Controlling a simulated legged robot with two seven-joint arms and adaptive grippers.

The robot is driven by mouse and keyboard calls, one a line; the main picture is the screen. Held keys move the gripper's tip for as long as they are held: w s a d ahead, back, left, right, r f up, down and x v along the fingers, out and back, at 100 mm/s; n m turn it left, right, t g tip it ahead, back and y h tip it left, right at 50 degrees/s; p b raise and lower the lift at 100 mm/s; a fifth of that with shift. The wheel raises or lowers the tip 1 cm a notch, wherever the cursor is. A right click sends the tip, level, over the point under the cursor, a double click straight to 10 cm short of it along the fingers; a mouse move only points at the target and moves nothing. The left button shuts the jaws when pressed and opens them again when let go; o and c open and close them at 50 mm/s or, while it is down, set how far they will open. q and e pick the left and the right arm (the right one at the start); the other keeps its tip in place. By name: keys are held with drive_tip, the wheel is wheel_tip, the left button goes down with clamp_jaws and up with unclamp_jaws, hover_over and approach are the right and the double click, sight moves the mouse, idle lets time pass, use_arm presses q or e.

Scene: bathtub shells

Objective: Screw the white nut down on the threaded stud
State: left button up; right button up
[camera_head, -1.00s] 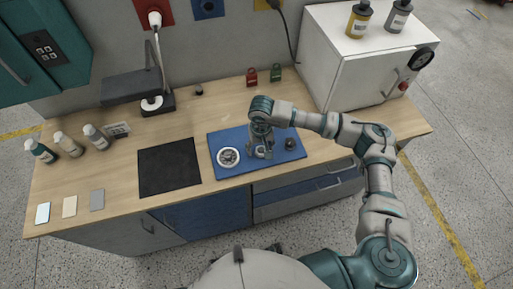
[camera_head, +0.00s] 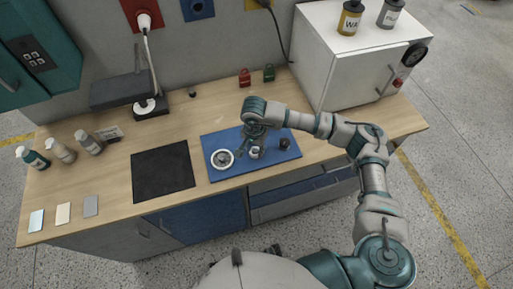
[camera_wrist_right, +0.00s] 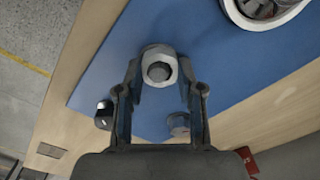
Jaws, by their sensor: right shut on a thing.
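The white nut (camera_wrist_right: 150,92) sits between the two fingertips of my right gripper (camera_wrist_right: 160,80) in the wrist view, and the gripper is shut on it. A grey round end, seemingly the threaded stud (camera_wrist_right: 159,72), shows in the nut's hole. How far the nut is down the stud cannot be told. In the head view the right gripper (camera_head: 255,147) is low over the blue mat (camera_head: 225,140), with the nut (camera_head: 255,153) small and pale beneath it. My left gripper is not in view.
A white ring-shaped dish (camera_head: 222,160) lies left of the gripper on the mat. A dark knob-like piece (camera_head: 284,143) stands to its right. A grey cylinder (camera_wrist_right: 178,123) shows behind the fingers. A black square mat (camera_head: 163,172) lies further left.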

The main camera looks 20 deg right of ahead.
drive_tip(key=m, duration=0.3)
drive_tip(key=shift+a, duration=0.3)
drive_tip(key=shift+d+m, duration=0.1)
drive_tip(key=shift+m, duration=0.4)
drive_tip(key=o, duration=1.1)
drive_tip(key=shift+o, duration=0.6)
drive_tip(key=shift+a, duration=0.3)
